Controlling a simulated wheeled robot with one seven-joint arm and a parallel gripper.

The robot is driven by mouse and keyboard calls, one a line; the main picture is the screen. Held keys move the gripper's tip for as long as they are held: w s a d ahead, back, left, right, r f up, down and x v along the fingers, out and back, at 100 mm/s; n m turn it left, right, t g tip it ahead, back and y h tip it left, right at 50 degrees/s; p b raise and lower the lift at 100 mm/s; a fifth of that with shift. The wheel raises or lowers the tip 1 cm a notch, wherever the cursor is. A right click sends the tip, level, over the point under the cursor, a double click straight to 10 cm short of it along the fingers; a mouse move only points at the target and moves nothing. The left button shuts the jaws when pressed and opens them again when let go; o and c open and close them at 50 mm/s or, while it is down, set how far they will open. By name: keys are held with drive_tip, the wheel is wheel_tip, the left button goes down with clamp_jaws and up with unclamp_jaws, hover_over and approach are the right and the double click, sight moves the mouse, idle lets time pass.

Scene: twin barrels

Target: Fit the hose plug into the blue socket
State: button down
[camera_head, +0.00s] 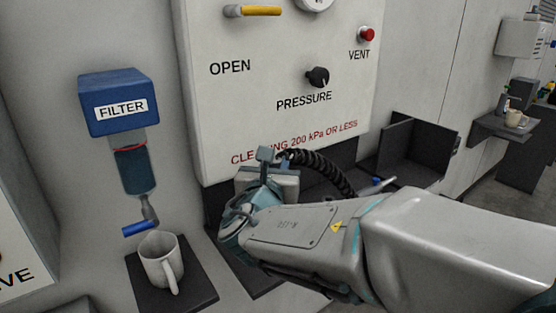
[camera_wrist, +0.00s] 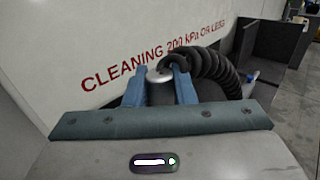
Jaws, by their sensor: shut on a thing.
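My gripper (camera_head: 268,157) is just below the red lettering on the white panel in the head view. In the wrist view its two blue fingers (camera_wrist: 159,80) are shut on the hose plug, a dark body with a silver end (camera_wrist: 159,73). The black corrugated hose (camera_wrist: 213,66) curves off to the right from the plug; it also shows in the head view (camera_head: 326,170). In the head view the plug is mostly hidden by the gripper. I cannot make out a blue socket in either view.
The white panel (camera_head: 285,110) with a yellow lever (camera_head: 254,11), black pressure knob (camera_head: 318,76) and red vent button (camera_head: 366,34) stands close behind the gripper. A blue filter (camera_head: 122,105) hangs left, above a white mug (camera_head: 161,261). An open dark bin (camera_head: 415,147) is at right.

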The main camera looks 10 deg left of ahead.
drive_tip(key=shift+s+b, duration=0.1)
drive_tip(key=shift+b, duration=0.2)
drive_tip(key=shift+f, duration=0.3)
wheel_tip(320, 180, down, 5)
drive_tip(key=b, duration=0.5)
drive_tip(key=shift+f, duration=0.1)
drive_tip(key=shift+f+b, duration=0.2)
drive_tip(key=shift+b, duration=0.7)
idle(1.3)
drive_tip(key=shift+f+b, duration=0.3)
drive_tip(key=shift+f+b, duration=2)
drive_tip(key=shift+f, duration=0.1)
drive_tip(key=c, duration=1.1)
unclamp_jaws()
drive_tip(key=shift+r, duration=0.1)
drive_tip(key=shift+s, duration=0.1)
drive_tip(key=s, duration=0.4)
drive_tip(key=s+p, duration=0.1)
drive_tip(key=s, duration=0.4)
drive_tip(key=s+d, duration=0.1)
drive_tip(key=s, duration=0.3)
drive_tip(key=shift+s+p, duration=0.3)
